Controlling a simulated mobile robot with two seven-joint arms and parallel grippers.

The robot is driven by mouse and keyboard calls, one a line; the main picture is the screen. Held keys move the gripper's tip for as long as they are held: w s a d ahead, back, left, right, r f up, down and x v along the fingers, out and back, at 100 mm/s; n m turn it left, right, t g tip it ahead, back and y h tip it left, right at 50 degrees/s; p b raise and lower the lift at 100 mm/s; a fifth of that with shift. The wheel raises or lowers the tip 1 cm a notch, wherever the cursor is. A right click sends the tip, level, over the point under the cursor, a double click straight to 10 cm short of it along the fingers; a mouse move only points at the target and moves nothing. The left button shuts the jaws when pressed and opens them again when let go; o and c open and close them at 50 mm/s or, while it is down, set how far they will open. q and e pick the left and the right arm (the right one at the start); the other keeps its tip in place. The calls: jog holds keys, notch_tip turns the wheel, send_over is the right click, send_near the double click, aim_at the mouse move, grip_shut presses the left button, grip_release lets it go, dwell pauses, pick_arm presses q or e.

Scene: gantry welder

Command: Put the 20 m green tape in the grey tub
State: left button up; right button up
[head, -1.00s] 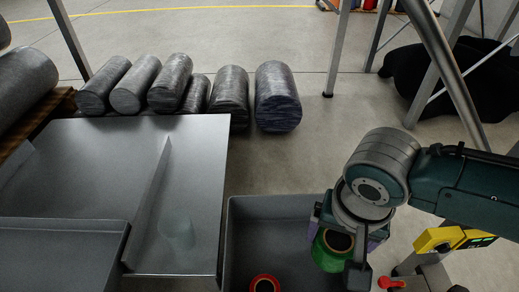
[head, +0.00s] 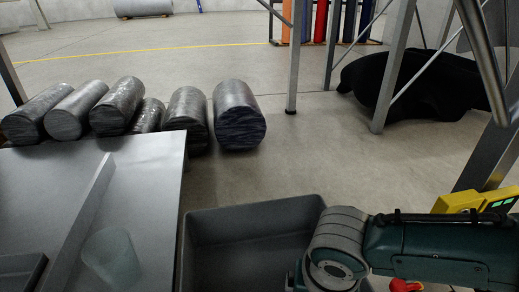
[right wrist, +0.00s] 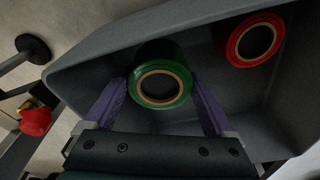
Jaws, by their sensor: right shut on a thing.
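The green tape roll (right wrist: 160,53) is between the purple fingers of my right gripper (right wrist: 160,92) in the right wrist view. The gripper is shut on it. The roll's round opening faces the wrist camera. The grey tub (head: 250,213) is at the bottom centre of the head view. In the right wrist view the tub (right wrist: 85,65) lies behind the green roll; I cannot tell how high the roll is above its floor. The head view does not show the green roll, and my right arm covers part of the tub. My left gripper is not in view.
A red tape roll (right wrist: 254,40) lies in the tub. Left of the tub is a grey table (head: 140,190) with a translucent cup (head: 112,258). Several wrapped rolls (head: 238,115) lie behind. A red knob (head: 405,285) and a yellow box (head: 458,202) are at right.

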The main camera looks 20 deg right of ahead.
notch_tip(320, 180, down, 5)
jog(key=b, duration=0.4)
jog(key=shift+r, duration=0.35)
jog(key=o, duration=1.4)
